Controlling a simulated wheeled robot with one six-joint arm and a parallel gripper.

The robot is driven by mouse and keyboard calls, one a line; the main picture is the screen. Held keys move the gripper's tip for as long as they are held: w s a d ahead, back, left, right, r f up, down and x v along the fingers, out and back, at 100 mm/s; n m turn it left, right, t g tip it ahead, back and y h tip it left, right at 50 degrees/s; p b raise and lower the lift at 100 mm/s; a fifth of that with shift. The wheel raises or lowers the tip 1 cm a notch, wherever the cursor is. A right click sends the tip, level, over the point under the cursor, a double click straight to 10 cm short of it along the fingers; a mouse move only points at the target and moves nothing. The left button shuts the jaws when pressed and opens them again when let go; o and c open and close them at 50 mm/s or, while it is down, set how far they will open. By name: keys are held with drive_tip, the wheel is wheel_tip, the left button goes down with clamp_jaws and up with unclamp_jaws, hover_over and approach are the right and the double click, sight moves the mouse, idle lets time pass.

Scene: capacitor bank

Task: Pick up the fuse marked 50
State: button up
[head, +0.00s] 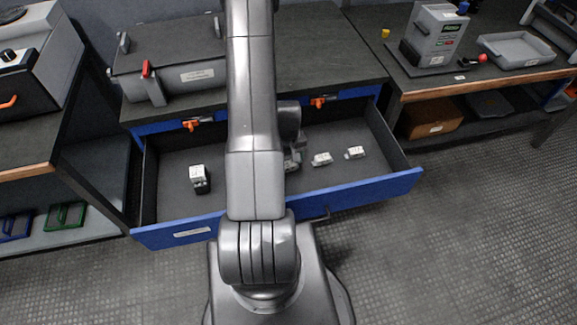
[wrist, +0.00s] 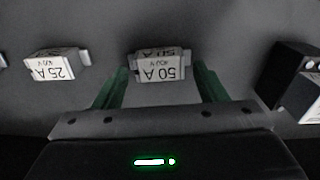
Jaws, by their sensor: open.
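The fuse marked 50 A (wrist: 160,66) is a white block with grey ends, lying on the dark drawer floor in the wrist view. Its label appears upside down. My gripper (wrist: 160,82) is open, with one green finger on each side of the fuse's lower part. I cannot tell whether the fingers touch it. In the head view my arm hides most of the gripper and of this fuse. A fuse marked 25 A (wrist: 57,66) lies to the left in the wrist view, apart from the gripper.
The open drawer (head: 190,232) has a blue front and raised side walls. Two white fuses, one nearer (head: 322,159) and one farther right (head: 355,152), lie right of my arm. A black and white block (head: 200,178) stands at the left; the drawer floor between is bare.

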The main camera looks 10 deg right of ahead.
drive_tip(key=shift+f, duration=0.1)
drive_tip(key=c, duration=1.1)
